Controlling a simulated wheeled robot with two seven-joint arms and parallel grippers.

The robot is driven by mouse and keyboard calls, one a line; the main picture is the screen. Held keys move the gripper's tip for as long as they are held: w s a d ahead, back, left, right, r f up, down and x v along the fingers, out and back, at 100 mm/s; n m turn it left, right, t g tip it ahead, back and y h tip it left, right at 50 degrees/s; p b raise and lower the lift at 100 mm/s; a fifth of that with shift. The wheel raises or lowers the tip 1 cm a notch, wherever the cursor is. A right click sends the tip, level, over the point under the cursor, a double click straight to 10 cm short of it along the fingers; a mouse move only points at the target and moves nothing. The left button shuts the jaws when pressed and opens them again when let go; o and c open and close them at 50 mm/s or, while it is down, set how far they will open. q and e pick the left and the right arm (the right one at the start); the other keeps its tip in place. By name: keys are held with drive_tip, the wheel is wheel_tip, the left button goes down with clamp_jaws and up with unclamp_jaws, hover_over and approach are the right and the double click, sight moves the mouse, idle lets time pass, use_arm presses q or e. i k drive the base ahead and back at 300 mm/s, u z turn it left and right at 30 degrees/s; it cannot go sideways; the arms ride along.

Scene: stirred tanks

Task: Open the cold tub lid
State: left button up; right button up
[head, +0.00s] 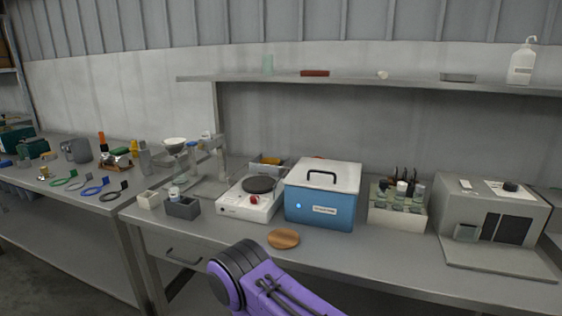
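The cold tub is most likely the blue box (298,214) on the bench, with a small lit blue spot and a white label on its front. Its white lid (345,180) lies flat on top and looks shut. A dark loop handle (321,176) stands on the lid. A purple link of my own arm shows at the bottom middle, in front of the bench. Neither of my grippers is in view.
A hotplate (236,206) stands close left of the tub and a rack of bottles (397,217) to its right. A round wooden disc (284,239) lies in front. A shelf (420,84) runs above. A grey machine (490,219) stands at right.

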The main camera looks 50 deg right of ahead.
sight(326, 168)
drive_tip(key=i, duration=0.4)
drive_tip(key=z, duration=0.85)
